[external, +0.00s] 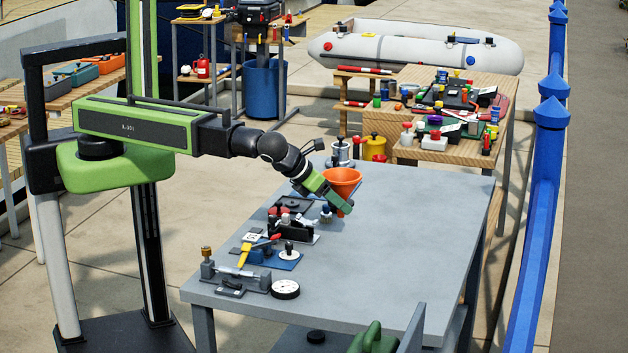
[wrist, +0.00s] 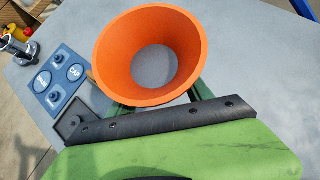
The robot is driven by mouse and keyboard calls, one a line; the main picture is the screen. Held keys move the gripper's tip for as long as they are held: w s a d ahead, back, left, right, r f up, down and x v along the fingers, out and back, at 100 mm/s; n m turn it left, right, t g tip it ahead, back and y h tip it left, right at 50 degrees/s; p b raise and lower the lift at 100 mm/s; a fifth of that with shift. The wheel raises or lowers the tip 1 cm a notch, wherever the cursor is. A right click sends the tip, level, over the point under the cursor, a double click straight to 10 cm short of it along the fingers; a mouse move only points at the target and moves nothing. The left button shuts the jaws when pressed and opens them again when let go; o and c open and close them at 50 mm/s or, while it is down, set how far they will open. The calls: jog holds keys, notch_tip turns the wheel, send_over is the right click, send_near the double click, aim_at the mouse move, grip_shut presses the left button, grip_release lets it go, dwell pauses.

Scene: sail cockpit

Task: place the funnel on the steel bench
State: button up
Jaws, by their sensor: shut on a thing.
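The orange funnel (external: 343,178) is held wide end up at the end of my arm, over the grey steel bench (external: 400,240). My gripper (external: 340,202) is shut on it, low on its body. In the wrist view the funnel (wrist: 150,55) fills the upper middle, slightly tilted, and the grey bench top (wrist: 255,60) shows through it and around it. The green fingers show below its rim.
Several tools and fittings line the bench's left side, including a round gauge (external: 285,289) and a yellow-handled brush (external: 247,248). A blue panel with labels (wrist: 60,78) lies left of the funnel. The bench's middle and right are clear. A cluttered wooden table (external: 455,150) stands behind.

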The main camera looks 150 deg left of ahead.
aim_at(342, 217)
jog(key=shift+s+a+f, duration=0.15)
jog(key=shift+a+f, duration=0.2)
jog(key=shift+a, duration=0.25)
jog(key=shift+s+a+f, duration=0.1)
jog(key=shift+a+f, duration=0.25)
jog(key=shift+a, duration=0.2)
notch_tip(342, 217, down, 4)
jog(key=b, duration=0.4)
jog(key=shift+f+b, duration=0.15)
jog(key=shift+b, duration=0.25)
jog(key=shift+r, duration=0.2)
jog(key=shift+f, duration=0.15)
jog(key=o, duration=1.6)
jog(key=shift+c, duration=0.2)
